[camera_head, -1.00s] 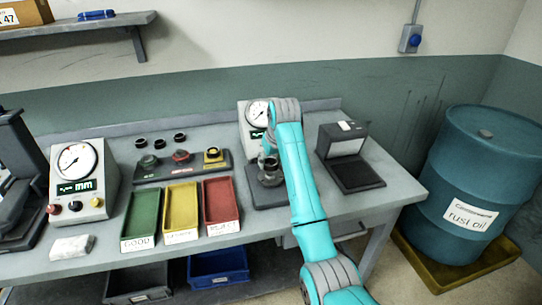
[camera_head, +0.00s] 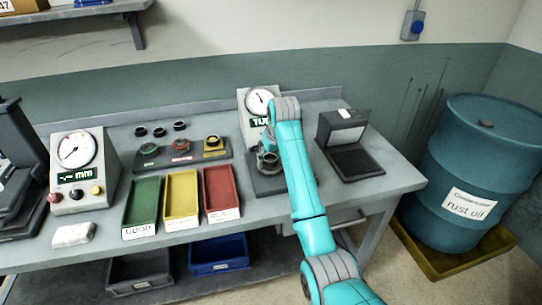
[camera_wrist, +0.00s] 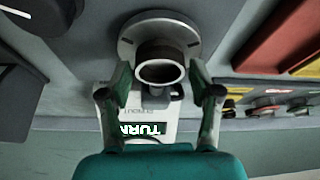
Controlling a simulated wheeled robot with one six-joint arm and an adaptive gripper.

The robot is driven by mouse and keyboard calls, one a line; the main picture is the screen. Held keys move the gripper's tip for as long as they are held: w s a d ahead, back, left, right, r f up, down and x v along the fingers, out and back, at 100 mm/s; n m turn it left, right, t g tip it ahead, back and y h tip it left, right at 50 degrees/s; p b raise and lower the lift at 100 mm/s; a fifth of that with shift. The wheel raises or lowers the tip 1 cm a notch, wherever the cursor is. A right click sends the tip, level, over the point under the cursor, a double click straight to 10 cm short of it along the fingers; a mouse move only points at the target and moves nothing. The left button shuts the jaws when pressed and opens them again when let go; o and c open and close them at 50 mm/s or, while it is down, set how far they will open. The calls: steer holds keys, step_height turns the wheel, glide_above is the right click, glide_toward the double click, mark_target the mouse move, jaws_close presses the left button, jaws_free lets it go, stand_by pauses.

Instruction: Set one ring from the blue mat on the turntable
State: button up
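A dark ring (camera_wrist: 161,66) sits on the round grey turntable plate (camera_wrist: 185,27) in the wrist view. It also shows at the front of the right gauge in the head view (camera_head: 269,160), partly beside my arm. My gripper (camera_wrist: 158,80) has one finger on each side of the ring, with gaps visible between fingers and ring, so it looks open. In the head view my arm hides most of the gripper. The gauge display (camera_wrist: 142,129) behind the turntable reads "TURN", partly covered. I cannot make out a blue mat.
Green (camera_head: 142,203), yellow (camera_head: 181,195) and red (camera_head: 220,190) trays lie left of the turntable. Behind them is a stand (camera_head: 165,157) with coloured pieces and several loose dark rings (camera_head: 158,132). A dark screened unit (camera_head: 343,137) stands close right of my arm.

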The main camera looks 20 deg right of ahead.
steer(key=shift+o, duration=0.6)
steer(key=v, duration=0.7)
steer(key=shift+r, duration=0.3)
steer(key=shift+s, duration=0.1)
